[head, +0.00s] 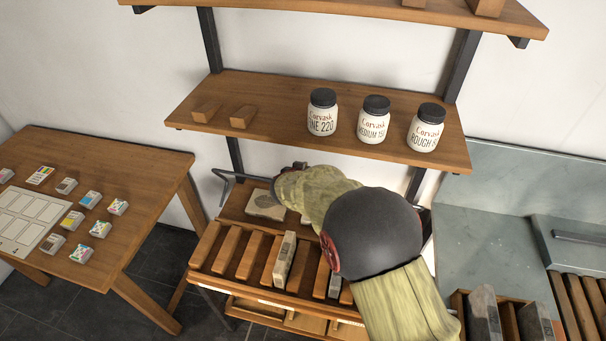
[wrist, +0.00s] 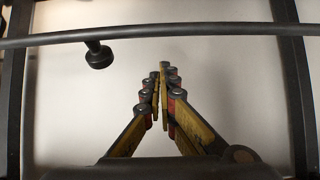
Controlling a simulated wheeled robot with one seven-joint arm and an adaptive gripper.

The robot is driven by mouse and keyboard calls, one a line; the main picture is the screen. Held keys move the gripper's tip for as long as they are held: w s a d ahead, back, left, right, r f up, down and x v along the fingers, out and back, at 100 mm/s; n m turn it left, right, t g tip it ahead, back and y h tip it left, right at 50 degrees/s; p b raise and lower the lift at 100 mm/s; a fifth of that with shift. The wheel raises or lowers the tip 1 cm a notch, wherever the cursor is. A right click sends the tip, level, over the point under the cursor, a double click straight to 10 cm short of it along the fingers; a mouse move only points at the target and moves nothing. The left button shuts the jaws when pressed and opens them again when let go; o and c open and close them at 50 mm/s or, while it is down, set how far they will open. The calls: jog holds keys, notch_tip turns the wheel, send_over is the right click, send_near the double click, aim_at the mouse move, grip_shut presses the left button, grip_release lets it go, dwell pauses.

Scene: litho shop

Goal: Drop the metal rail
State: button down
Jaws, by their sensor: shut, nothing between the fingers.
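The metal rail (wrist: 200,29) is a thin dark bar that crosses the top of the wrist view, with a round dark knob (wrist: 98,55) hanging just below it left of centre. In the head view the rail's left end (head: 241,176) shows as a bent dark bar above the slotted rack; my arm hides the rest. My gripper (wrist: 160,68) is shut and empty. Its fingertips appear just below the rail and right of the knob in the wrist view, apart from both in the picture. In the head view my arm mostly hides the gripper.
A wooden shelf (head: 277,138) above holds several things, including jars (head: 322,113). A slotted wooden rack (head: 206,243) with grey stone slabs (head: 284,262) lies below. A table (head: 150,165) with small cards stands left; a grey sink counter (head: 490,215) is right. Dark uprights flank the wrist view.

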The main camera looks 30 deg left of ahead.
jog(key=shift+s+d+f+b, duration=0.2)
jog(key=shift+s+f+b, duration=0.2)
jog(key=shift+f, duration=0.2)
jog(key=shift+s+d+f+b, duration=0.15)
jog(key=shift+s+f+b, duration=0.15)
jog(key=shift+s+f, duration=0.25)
jog(key=shift+f, duration=0.15)
